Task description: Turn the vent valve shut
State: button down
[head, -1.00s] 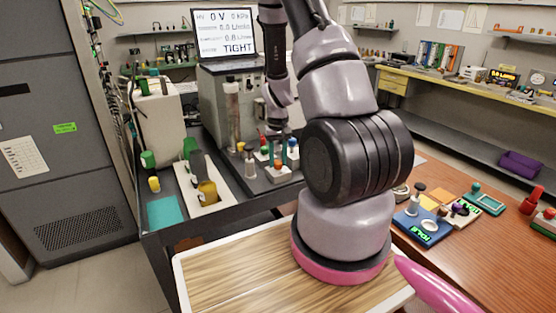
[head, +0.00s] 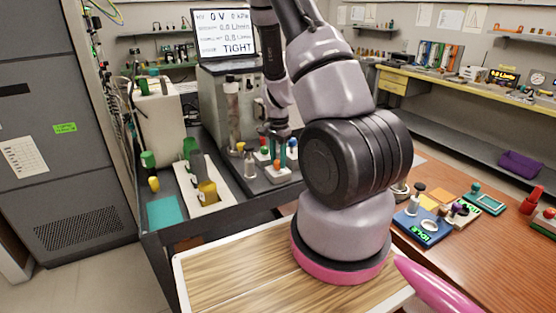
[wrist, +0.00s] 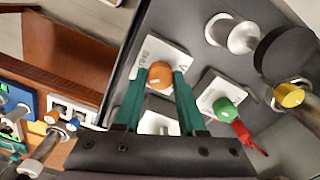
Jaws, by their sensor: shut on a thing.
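An orange knob (wrist: 160,75) on a white labelled block (wrist: 149,58) sits between the teal fingers of my gripper (wrist: 157,82). The fingers are shut on the knob from both sides. In the head view my gripper (head: 278,150) points down over the orange knob (head: 277,165) on the dark bench. A green knob (wrist: 223,107) with a red lever (wrist: 243,134) stands on another white block beside it. The block labels are too small to read surely, so I cannot tell from them which valve this is.
A yellow knob (wrist: 289,95) and a pale metal post (wrist: 241,38) stand close by. The blue-topped valve (head: 292,142) is right beside my gripper. A screen (head: 224,34) reads 0 V, 0 kPa and TIGHT.

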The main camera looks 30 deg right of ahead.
aim_at(278, 161)
jog(key=m, duration=0.6)
dwell(0.6)
jog(key=c, duration=0.5)
grip_release()
notch_tip(278, 161, up, 11)
dwell(0.5)
